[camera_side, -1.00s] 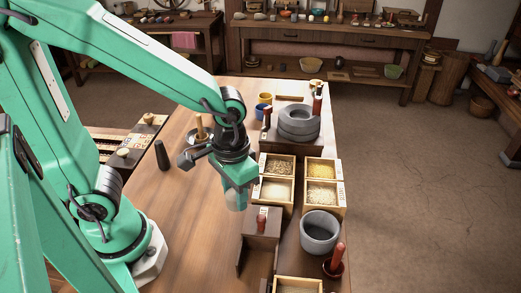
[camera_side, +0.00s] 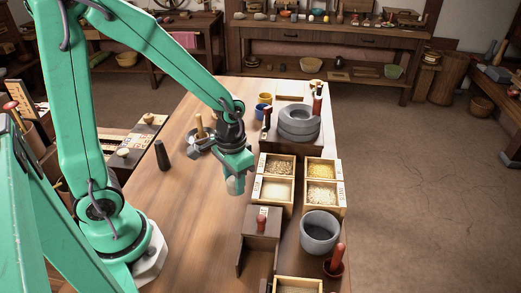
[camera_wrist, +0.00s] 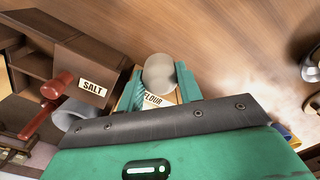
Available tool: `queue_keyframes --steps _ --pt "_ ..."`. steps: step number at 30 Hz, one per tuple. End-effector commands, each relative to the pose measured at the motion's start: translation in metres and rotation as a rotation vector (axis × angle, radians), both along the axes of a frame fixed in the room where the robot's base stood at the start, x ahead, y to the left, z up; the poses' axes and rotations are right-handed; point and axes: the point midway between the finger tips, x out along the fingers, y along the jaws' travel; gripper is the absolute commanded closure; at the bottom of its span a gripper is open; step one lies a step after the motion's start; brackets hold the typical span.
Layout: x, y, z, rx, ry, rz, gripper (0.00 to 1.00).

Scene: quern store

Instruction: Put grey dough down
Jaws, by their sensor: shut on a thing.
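The grey dough (camera_wrist: 160,72) is a pale grey, rounded lump between the two green fingers of my gripper (camera_wrist: 160,88). The dough's far side is hidden. In the wrist view, the fingers and dough partly cover the tray with the flour label (camera_wrist: 152,101).
More grain trays (camera_side: 321,169) stand beside the flour. A stone quern (camera_side: 299,122) is behind them; a grey mortar (camera_side: 320,232) and a dark wooden stand (camera_side: 259,240) are nearer. A dark pestle (camera_side: 162,155) stands at left. The table's left middle is bare.

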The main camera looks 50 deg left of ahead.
Motion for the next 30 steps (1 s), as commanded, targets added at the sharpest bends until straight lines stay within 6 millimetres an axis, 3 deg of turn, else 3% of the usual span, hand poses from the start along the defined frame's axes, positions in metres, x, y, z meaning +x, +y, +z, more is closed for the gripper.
queue_keyframes --steps 7,17,30 --pt "0.011 0.017 -0.012 0.0 0.0 0.001 0.88" --pt "0.011 0.018 -0.017 0.0 0.001 -0.001 0.88" --pt "0.01 0.017 -0.052 0.0 0.002 -0.001 0.88"
